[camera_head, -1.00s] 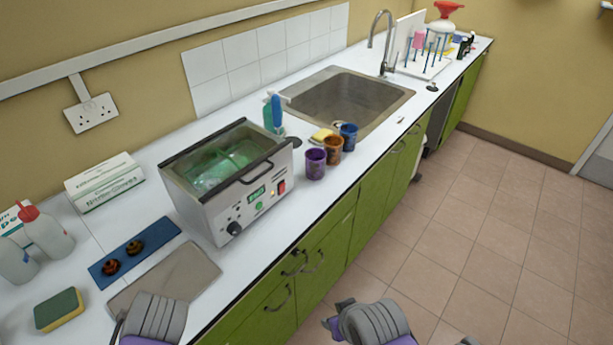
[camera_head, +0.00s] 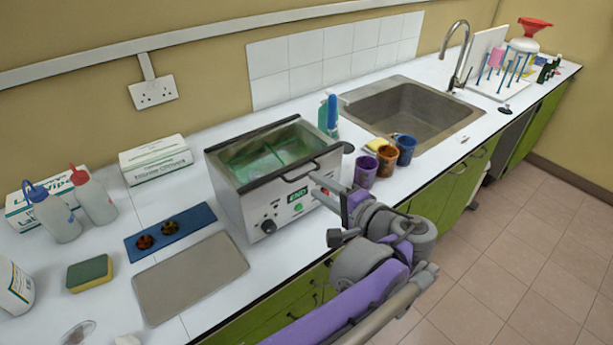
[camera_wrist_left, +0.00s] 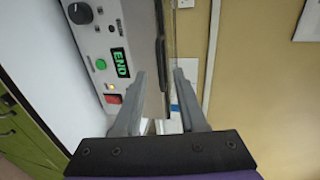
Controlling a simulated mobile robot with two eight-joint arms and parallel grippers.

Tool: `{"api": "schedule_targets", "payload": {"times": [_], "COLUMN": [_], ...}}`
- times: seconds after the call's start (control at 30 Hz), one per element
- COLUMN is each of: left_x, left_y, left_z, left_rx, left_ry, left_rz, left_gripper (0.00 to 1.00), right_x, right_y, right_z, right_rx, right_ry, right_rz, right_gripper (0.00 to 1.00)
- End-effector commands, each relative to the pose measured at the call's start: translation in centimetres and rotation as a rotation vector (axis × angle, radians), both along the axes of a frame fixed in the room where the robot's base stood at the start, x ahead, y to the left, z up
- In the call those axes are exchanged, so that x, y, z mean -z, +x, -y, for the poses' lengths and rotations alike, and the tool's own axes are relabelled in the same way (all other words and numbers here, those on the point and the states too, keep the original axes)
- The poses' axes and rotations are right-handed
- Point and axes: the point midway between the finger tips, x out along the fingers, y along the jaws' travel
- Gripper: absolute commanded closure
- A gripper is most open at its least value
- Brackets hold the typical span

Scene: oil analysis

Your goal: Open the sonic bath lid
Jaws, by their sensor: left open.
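The sonic bath (camera_head: 246,213) is a silver box on the counter. Its lid, a clear panel in a black frame (camera_head: 268,178), lies flat and closed over the top, with green showing through. The lid's black handle (camera_head: 295,172) is at the front edge, partly behind my gripper; it also shows as a dark bar in the left wrist view (camera_wrist_left: 161,42). The front display (camera_wrist_left: 121,62) reads END. My left gripper (camera_head: 319,185) is open at the bath's front, its fingertips (camera_wrist_left: 157,72) close to the handle. I cannot tell whether they touch it. My right gripper is out of view.
Purple (camera_head: 365,172), orange and blue cups stand right of the bath, near the arm. A bottle (camera_head: 329,114) stands behind them. A blue tray (camera_head: 190,222) and a grey mat (camera_head: 192,279) lie to the left. The sink (camera_head: 425,111) is at the back right.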

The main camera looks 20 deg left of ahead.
Motion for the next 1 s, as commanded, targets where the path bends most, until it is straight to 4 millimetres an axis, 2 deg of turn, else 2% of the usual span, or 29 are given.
{"api": "schedule_targets", "payload": {"times": [0.1, 0.33, 0.77, 1.0], "left_x": [0.5, 1.2, 1.5, 1.5], "left_y": [1.5, 3.5, 4.1, 4.1], "left_z": [-2.0, -4.6, -5.3, -5.3], "left_rx": [-0.004, -0.002, 0.001, 0.001], "left_ry": [0.001, 0.000, -0.001, -0.002], "left_rz": [-0.001, -0.002, -0.002, -0.001], "left_gripper": [0.59, 0.59, 0.59, 1.00], "right_x": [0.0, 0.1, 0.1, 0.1], "right_y": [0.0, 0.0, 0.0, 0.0], "right_z": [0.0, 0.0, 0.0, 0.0], "right_rx": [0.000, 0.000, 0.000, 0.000], "right_ry": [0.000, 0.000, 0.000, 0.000], "right_rz": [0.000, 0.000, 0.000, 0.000], "right_gripper": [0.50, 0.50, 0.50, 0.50]}}
